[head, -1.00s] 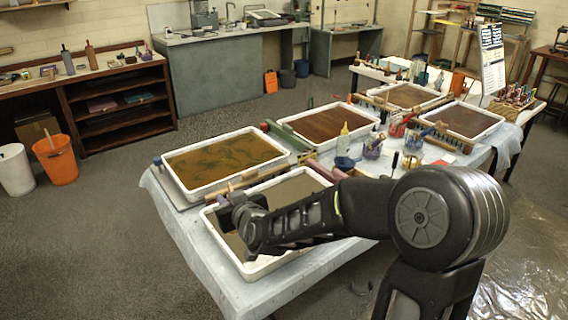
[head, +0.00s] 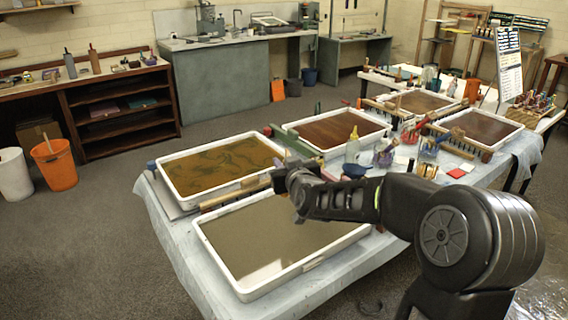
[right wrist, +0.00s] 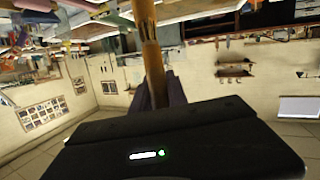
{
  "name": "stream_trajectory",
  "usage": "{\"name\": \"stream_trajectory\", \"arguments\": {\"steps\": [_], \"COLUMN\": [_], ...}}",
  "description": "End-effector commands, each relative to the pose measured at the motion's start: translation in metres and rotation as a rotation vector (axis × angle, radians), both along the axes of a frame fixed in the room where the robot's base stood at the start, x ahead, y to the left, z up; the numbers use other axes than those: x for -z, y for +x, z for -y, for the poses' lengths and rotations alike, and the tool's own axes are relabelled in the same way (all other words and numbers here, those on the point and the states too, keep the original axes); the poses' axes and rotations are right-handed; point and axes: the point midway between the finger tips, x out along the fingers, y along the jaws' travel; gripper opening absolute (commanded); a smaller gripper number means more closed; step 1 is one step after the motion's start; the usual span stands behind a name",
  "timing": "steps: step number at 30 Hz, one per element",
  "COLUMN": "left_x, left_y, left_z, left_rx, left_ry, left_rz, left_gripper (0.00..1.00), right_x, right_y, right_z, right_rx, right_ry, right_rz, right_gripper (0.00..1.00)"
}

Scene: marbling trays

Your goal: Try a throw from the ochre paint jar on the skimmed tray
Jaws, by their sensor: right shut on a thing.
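The near tray (head: 302,265) is white-rimmed and holds a plain, unmarked grey-brown bath. My right gripper (head: 281,178) is above its back edge in the head view. It is shut on a slim wooden handle with a dark band (right wrist: 152,62), which looks like a brush and stands up between the fingers in the right wrist view. The brush's working end cannot be made out. Several small paint jars (head: 383,156) stand right of the gripper, with red and purple tones; I cannot tell which is ochre. My left gripper is not in view.
A tray with a dark-swirled ochre bath (head: 172,183) lies behind the near tray. A reddish-brown tray (head: 310,118) lies farther back, with two more trays beyond. A yellow-topped bottle (head: 353,146) stands by the jars. An orange bucket (head: 55,165) is on the floor at left.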

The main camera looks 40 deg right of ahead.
Motion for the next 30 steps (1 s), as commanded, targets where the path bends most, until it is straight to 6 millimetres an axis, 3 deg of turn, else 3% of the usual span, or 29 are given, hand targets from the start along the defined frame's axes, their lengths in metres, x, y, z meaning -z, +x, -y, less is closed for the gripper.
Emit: {"name": "stream_trajectory", "arguments": {"steps": [12, 26, 30], "left_x": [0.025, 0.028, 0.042], "left_y": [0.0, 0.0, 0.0], "left_z": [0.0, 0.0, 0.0], "left_rx": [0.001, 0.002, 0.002], "left_ry": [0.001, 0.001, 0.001], "left_rz": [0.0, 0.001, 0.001], "left_gripper": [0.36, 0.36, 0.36], "right_x": [0.034, 0.038, 0.053], "right_y": [0.0, 0.0, 0.0], "right_z": [-0.001, -0.001, -0.001], "right_rx": [-0.002, -0.001, -0.001], "right_ry": [0.0, 0.0, 0.001], "right_rz": [-0.001, 0.0, -0.001], "right_gripper": [0.0, 0.0, 0.0]}}
